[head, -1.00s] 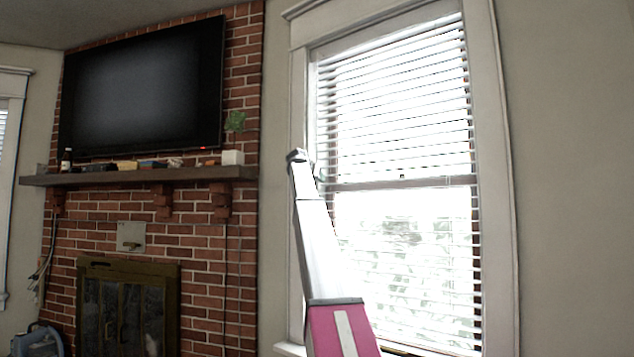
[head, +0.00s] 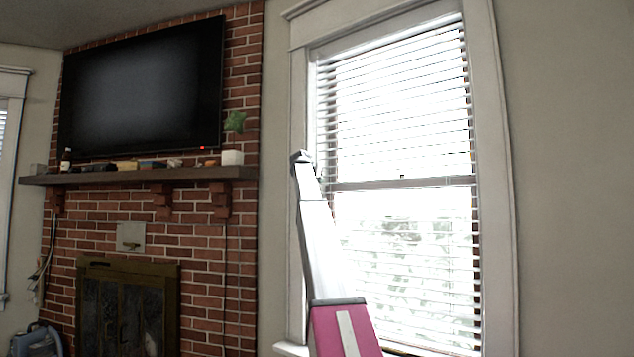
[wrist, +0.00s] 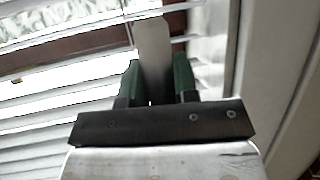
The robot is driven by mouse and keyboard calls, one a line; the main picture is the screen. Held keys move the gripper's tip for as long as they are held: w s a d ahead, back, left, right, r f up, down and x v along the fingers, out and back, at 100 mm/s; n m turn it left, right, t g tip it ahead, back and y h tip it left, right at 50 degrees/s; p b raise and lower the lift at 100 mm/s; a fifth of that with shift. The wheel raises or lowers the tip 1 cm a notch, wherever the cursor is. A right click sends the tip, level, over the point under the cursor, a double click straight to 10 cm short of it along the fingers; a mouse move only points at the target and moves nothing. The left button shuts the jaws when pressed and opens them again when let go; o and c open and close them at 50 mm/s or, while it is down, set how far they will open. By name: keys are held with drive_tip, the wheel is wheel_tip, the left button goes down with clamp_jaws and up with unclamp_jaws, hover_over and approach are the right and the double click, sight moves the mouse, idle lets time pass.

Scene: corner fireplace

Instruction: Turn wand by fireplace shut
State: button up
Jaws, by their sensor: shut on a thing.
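The window blind (head: 400,100) hangs in the white-framed window right of the fireplace. Its slats are thin and bright, with gaps between them, and the outside shows through the lower part. In the wrist view, my gripper (wrist: 158,82) has its two green fingers shut on a pale, narrow upright piece, the wand (wrist: 153,45), in front of the blind slats (wrist: 60,105). The wand's lower end is hidden by the gripper. In the head view, my arm stands at the blind's left edge, and the wand cannot be made out there.
The brick fireplace (head: 150,228) is at left, with a wooden mantel (head: 110,178) bearing small items and a potted plant (head: 233,156). A television (head: 145,90) hangs above. The window's white side frame (wrist: 262,75) is close to the right of my gripper.

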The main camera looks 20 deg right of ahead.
drive_tip(key=n+t+y, duration=0.2)
drive_tip(key=n+y, duration=0.1)
drive_tip(key=shift+s+n+t+y, duration=0.1)
drive_tip(key=shift+n+t+y, duration=0.2)
drive_tip(key=shift+n+t, duration=0.1)
drive_tip(key=n+t+y, duration=0.1)
drive_tip(key=n+y, duration=0.3)
drive_tip(key=y, duration=0.1)
drive_tip(key=shift+n, duration=0.3)
drive_tip(key=n+y, duration=0.4)
drive_tip(key=y, duration=0.1)
drive_tip(key=shift+n+g+y, duration=0.7)
drive_tip(key=shift+n+y, duration=0.6)
drive_tip(key=shift+a+y, duration=0.1)
drive_tip(key=shift+y, duration=0.2)
drive_tip(key=o, duration=0.9)
